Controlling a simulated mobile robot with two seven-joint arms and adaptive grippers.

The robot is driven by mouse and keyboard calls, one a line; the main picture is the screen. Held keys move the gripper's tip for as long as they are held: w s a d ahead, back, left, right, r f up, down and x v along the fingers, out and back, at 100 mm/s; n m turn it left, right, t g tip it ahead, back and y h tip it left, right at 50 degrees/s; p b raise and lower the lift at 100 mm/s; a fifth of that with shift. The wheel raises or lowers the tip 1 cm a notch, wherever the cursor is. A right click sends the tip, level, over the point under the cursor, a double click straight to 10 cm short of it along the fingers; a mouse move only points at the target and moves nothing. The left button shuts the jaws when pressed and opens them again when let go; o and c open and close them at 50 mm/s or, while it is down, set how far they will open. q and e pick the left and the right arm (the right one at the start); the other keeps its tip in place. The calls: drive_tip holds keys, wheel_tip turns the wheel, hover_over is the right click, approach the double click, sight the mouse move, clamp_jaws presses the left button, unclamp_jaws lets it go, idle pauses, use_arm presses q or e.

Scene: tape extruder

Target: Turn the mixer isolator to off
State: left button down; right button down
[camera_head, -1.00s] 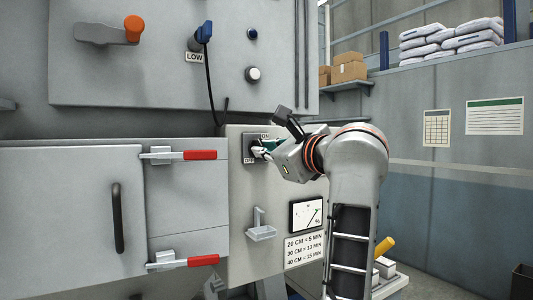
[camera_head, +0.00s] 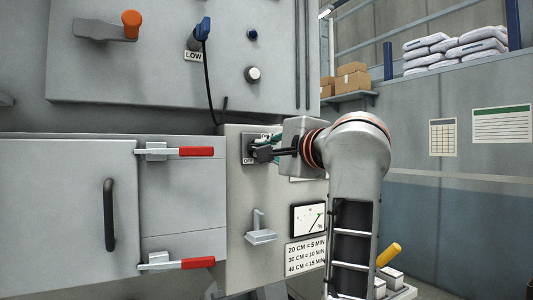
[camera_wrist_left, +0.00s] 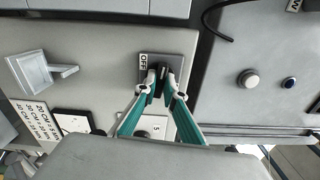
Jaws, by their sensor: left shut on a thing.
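The mixer isolator (camera_head: 247,143) is a grey plate with a dark knob on the panel right of the cabinet doors. The OFF label shows at its lower left in the head view; the ON label is mostly hidden. My left gripper (camera_head: 258,152) reaches it from the right. In the left wrist view, my gripper's green-sided fingers (camera_wrist_left: 161,88) are shut on the black isolator knob (camera_wrist_left: 159,78), one on each side. The OFF label (camera_wrist_left: 144,63) is beside the left finger. The knob's long side runs up and down in that view. My right gripper is in neither view.
Below the isolator are a small grey bracket (camera_head: 260,232), a gauge (camera_head: 308,218) and a text sign (camera_head: 306,254). Red-handled latches (camera_head: 196,151) are to the left.

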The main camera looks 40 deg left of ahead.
use_arm(q)
drive_tip(key=shift+n, duration=0.6)
drive_tip(key=shift+r, duration=0.1)
drive_tip(key=c, duration=2.1)
unclamp_jaws()
drive_tip(key=shift+c, duration=0.2)
drive_tip(key=v, duration=0.7)
drive_tip(key=shift+d, duration=0.25)
drive_tip(key=shift+s, duration=0.1)
